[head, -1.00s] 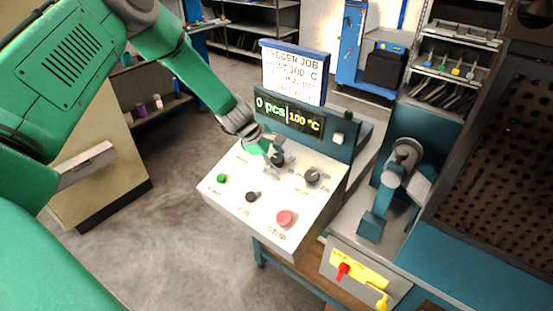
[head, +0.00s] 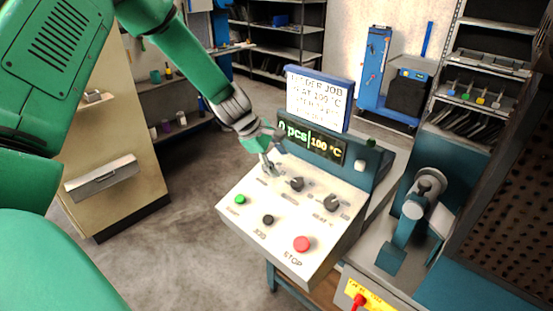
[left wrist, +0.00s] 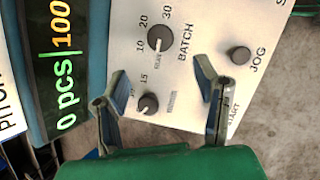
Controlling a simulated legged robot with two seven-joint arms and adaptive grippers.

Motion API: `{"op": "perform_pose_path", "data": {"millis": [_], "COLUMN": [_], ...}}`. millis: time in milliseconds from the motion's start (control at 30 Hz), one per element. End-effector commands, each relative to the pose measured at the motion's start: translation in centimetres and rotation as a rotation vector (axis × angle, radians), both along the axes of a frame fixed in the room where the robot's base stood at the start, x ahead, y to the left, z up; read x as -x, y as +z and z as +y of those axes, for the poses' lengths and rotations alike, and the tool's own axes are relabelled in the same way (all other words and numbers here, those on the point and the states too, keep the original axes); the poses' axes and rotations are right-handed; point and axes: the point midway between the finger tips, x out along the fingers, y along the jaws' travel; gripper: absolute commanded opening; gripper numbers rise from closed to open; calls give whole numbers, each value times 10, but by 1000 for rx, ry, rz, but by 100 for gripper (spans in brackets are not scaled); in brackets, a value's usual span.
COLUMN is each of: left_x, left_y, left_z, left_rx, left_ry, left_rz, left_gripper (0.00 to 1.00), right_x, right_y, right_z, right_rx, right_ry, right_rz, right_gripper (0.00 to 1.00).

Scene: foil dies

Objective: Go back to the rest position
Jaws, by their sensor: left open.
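My left gripper (head: 268,153) is open and empty above the upper left part of the white control panel (head: 262,185). In the left wrist view its two fingers (left wrist: 160,100) stand apart over the panel. A small knob (left wrist: 148,103) shows between them, and the BATCH knob (left wrist: 160,39) lies past the tips. I cannot tell how high the fingers are above the panel. My green left arm reaches in from the left. My right gripper is not in view.
The panel has a green START button (head: 240,199), a black JOG button (head: 268,220), a red STOP button (head: 302,244) and a heat knob (head: 332,203). The display (head: 312,142) reads 0 pcs and 100 °C, below a job sign (head: 318,98). A beige cabinet (head: 120,150) stands at left. Grey floor lies between.

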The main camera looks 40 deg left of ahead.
Motion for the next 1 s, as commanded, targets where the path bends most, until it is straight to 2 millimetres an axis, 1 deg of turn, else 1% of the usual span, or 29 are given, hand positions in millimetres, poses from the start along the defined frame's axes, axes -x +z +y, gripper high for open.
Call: {"op": "perform_pose_path", "data": {"millis": [100, 200, 633, 733, 767, 867, 967, 1000], "left_x": [3, 4, 4, 8, 11, 34, 78, 100], "left_y": [6, 7, 7, 1, -4, -36, -84, -104], "left_z": [3, 3, 3, 1, -1, -11, -26, -32], "left_rx": [0, 0, 0, -15, -29, -123, -275, -341], "left_ry": [1, 1, 1, -14, -28, -127, -322, -425], "left_rz": [1, 1, 1, 8, 14, 50, 102, 122], "left_gripper": [56, 56, 56, 56, 56, 56, 56, 56], "right_x": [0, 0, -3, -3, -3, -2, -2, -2], "right_y": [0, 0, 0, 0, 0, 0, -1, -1], "right_z": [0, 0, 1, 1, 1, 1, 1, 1], "right_rx": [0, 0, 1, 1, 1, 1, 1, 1], "right_ry": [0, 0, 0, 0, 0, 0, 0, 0], "right_rz": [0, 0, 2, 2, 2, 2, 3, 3], "right_gripper": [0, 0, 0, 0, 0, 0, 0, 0]}}
